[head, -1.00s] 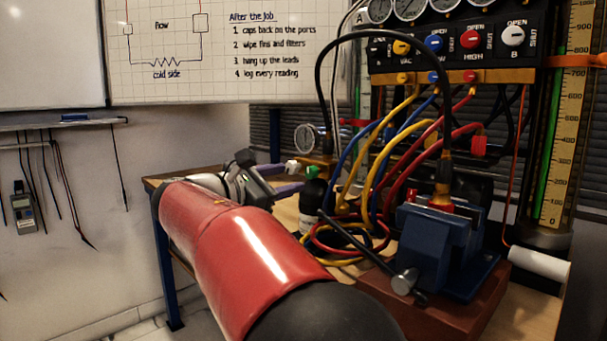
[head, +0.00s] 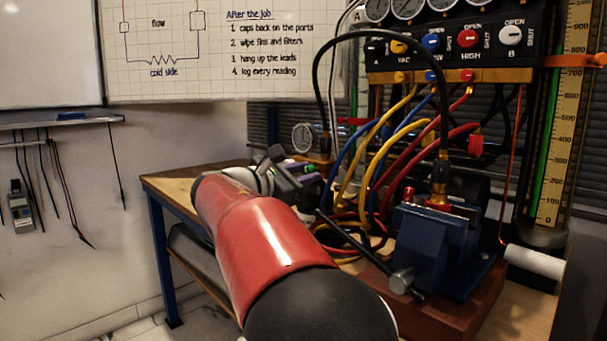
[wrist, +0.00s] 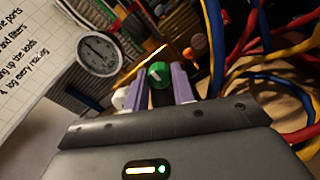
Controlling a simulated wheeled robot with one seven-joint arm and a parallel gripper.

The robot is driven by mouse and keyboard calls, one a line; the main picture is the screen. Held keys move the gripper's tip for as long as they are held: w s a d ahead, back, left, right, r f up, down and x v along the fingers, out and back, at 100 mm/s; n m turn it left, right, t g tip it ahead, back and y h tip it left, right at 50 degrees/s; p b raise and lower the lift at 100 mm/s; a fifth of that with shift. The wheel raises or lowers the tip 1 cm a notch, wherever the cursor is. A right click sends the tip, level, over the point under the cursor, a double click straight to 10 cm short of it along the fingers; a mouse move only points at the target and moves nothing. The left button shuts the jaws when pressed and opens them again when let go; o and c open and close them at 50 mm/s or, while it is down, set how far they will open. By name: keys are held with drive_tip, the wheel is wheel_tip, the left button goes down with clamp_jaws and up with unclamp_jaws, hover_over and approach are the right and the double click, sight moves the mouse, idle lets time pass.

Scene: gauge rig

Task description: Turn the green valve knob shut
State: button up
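The green valve knob (wrist: 158,72), with a white mark on its face, shows in the wrist view between the tips of my gripper's purple fingers (wrist: 160,84). The fingers stand apart, one on each side of the knob; whether they touch it is hard to tell. In the head view my gripper (head: 306,176) is at the back of the bench beside the hoses, and only a small bit of green shows near the fingers. My red arm hides part of that area.
A white rounded part (wrist: 121,98) sits just left of the left finger. A round gauge (wrist: 97,54) is behind it. Hoses (wrist: 248,45) crowd the right side. In the head view a blue vise (head: 432,240) stands at the front right of the bench.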

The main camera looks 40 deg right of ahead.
drive_tip(key=shift+c, duration=1.3)
drive_tip(key=shift+f+b, duration=0.1)
drive_tip(key=shift+b, duration=0.2)
drive_tip(key=shift+m+b, duration=6.9)
drive_tip(key=shift+m, duration=2.1)
drive_tip(key=o, duration=1)
